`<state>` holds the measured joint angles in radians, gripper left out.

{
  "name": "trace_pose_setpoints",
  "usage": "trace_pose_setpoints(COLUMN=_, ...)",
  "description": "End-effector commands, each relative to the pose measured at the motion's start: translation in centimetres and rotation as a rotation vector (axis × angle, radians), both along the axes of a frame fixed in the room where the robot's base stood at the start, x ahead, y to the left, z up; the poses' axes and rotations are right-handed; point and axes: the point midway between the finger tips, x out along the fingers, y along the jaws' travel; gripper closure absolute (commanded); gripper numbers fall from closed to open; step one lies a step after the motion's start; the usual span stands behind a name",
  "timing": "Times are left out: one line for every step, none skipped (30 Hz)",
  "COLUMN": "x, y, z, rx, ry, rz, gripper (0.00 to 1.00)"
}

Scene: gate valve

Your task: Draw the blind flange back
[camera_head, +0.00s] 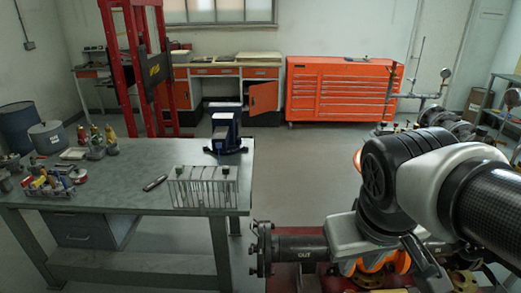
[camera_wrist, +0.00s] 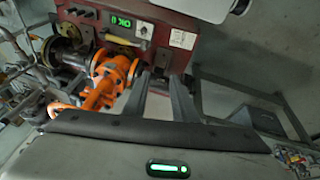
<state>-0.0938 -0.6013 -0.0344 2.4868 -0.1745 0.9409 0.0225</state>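In the head view a dark pipe marked OUT (camera_head: 306,250) ends at its left in an upright bolted flange (camera_head: 262,249). I cannot tell whether this is the blind flange. An orange valve body (camera_head: 400,262) shows partly behind my arm. In the wrist view, the orange valve (camera_wrist: 110,75) with its round flange lies left of my gripper (camera_wrist: 161,78). The two dark fingers are apart with nothing seen between them. In the head view my arm hides the fingertips and much of the pipework.
A metal workbench (camera_head: 125,190) with a wire rack (camera_head: 203,187) and bottles stands at left. An orange tool chest (camera_head: 340,90) is at the back. Open floor lies between.

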Motion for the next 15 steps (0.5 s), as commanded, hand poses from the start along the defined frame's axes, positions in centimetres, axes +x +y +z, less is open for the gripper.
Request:
trace_pose_setpoints(x=0.1, y=-0.7, z=-2.7, rx=-0.076, ry=0.092, rz=0.052, gripper=0.75)
trace_pose_setpoints(x=0.1, y=-1.3, z=-3.8, rx=-0.131, ry=0.143, rz=0.086, gripper=0.75)
trace_pose_setpoints(x=0.3, y=-2.2, z=-5.3, rx=-0.212, ry=0.212, rz=0.136, gripper=0.75)
trace_pose_setpoints(x=0.5, y=-3.0, z=-6.3, rx=-0.276, ry=0.259, rz=0.175, gripper=0.75)
trace_pose_setpoints(x=0.8, y=-3.6, z=-7.2, rx=-0.343, ry=0.306, rz=0.214, gripper=0.75)
trace_pose_setpoints(x=1.3, y=-4.5, z=-8.3, rx=-0.432, ry=0.361, rz=0.268, gripper=0.75)
trace_pose_setpoints(x=1.8, y=-5.1, z=-9.0, rx=-0.503, ry=0.402, rz=0.311, gripper=0.75)
trace_pose_setpoints(x=2.3, y=-5.6, z=-9.6, rx=-0.574, ry=0.437, rz=0.355, gripper=0.75)
trace_pose_setpoints(x=3.2, y=-6.3, z=-10.3, rx=-0.673, ry=0.483, rz=0.412, gripper=0.75)
trace_pose_setpoints(x=4.0, y=-6.6, z=-10.8, rx=-0.748, ry=0.512, rz=0.460, gripper=0.75)
trace_pose_setpoints(x=4.9, y=-6.9, z=-11.3, rx=-0.826, ry=0.540, rz=0.507, gripper=0.75)
trace_pose_setpoints(x=6.2, y=-7.0, z=-11.8, rx=-0.928, ry=0.569, rz=0.571, gripper=0.75)
trace_pose_setpoints(x=7.2, y=-7.0, z=-12.2, rx=-1.009, ry=0.588, rz=0.620, gripper=0.75)
trace_pose_setpoints(x=8.3, y=-6.9, z=-12.6, rx=-1.089, ry=0.604, rz=0.671, gripper=0.75)
trace_pose_setpoints(x=9.9, y=-6.4, z=-13.1, rx=-1.199, ry=0.620, rz=0.740, gripper=0.75)
